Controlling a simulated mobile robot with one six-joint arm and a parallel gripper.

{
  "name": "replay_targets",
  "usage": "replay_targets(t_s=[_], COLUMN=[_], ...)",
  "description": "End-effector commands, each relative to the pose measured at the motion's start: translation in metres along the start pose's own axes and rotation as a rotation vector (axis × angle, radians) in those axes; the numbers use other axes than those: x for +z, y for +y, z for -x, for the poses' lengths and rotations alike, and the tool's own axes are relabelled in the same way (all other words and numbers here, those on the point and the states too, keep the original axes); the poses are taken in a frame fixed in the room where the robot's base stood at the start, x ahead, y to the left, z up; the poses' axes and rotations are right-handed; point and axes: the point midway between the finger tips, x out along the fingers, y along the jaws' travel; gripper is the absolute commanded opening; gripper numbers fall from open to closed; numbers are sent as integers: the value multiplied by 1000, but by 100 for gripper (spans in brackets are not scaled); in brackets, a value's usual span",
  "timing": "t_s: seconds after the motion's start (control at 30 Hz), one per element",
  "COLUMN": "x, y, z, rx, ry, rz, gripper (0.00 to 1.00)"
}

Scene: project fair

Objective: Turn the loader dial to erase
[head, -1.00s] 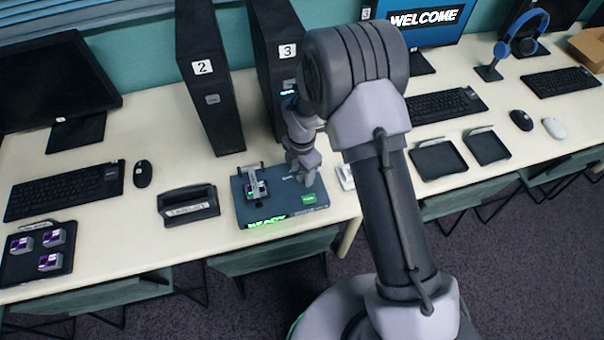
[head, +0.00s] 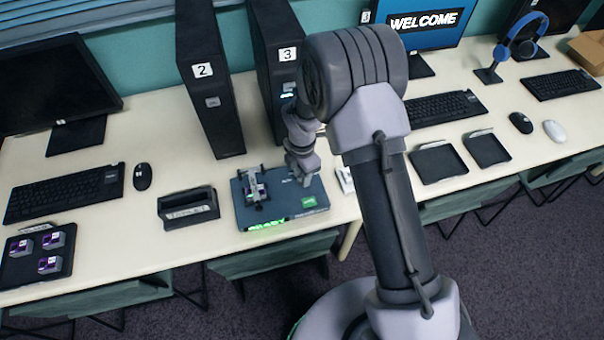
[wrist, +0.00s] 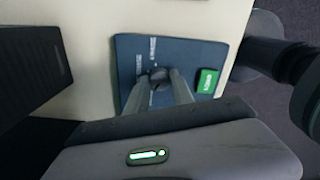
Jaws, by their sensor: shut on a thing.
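The loader (head: 282,213) is a flat dark blue box on the table, with a green label and lit green text along its front edge. A purple and grey piece (head: 256,190) sits under a clamp-like frame on its left side. My gripper (head: 303,179) is over the loader's right part, pointing down. In the wrist view, the fingers of my gripper (wrist: 160,82) are shut on the small dark dial (wrist: 158,74). Small white markings (wrist: 151,48) lie beside the dial, too blurred to read. The dial's pointer direction is hidden by the fingers.
Tower 3 (head: 268,60) stands close behind the loader, and tower 2 (head: 213,90) behind to its left. A dark holder (head: 188,206) lies left of the loader. A tray (head: 14,262) with several purple pieces is far left. The loader is near the table's front edge.

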Motion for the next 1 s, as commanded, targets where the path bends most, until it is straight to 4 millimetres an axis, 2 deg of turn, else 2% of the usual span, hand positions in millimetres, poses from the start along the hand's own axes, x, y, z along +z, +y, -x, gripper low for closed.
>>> replay_targets(t_s=[1.0], x=[0], y=[0], z=[0], rx=[1], ry=[0], rz=[-924], gripper=[0])
